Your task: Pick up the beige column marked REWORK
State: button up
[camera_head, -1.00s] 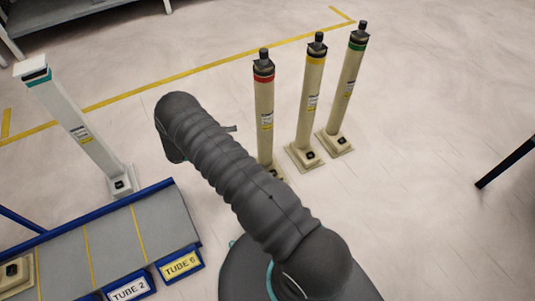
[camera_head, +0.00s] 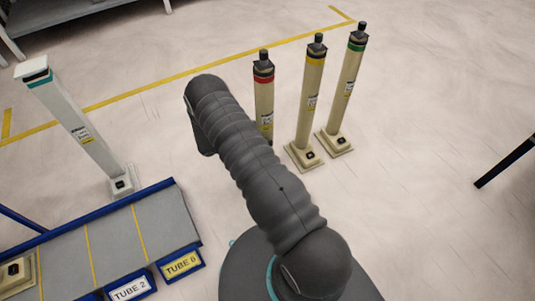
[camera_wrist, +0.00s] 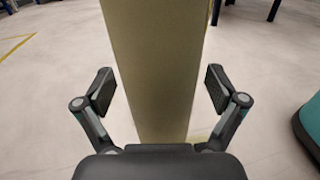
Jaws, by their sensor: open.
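Three beige columns stand upright on square feet in the head view: one with a red band (camera_head: 264,95), one with a yellow band (camera_head: 311,95) and one with a green band (camera_head: 347,85). Their label text is too small to read, so I cannot tell which says REWORK. My arm hides the foot of the red-banded one. In the wrist view a beige column (camera_wrist: 155,70) fills the middle, its band and label out of frame. My gripper (camera_wrist: 160,92) is open, one finger on each side of it, with gaps visible. My gripper is hidden in the head view.
A white column with a teal band (camera_head: 75,120) stands at left. Below it is a grey, blue-edged rack (camera_head: 165,222) with TUBE 2 and TUBE 6 labels. A dark bar (camera_head: 505,162) juts in at right. Floor between the columns and this bar is clear.

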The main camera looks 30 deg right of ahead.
grip_shut()
jog(key=shift+r, duration=0.1)
jog(key=shift+r, duration=0.1)
dwell(0.3)
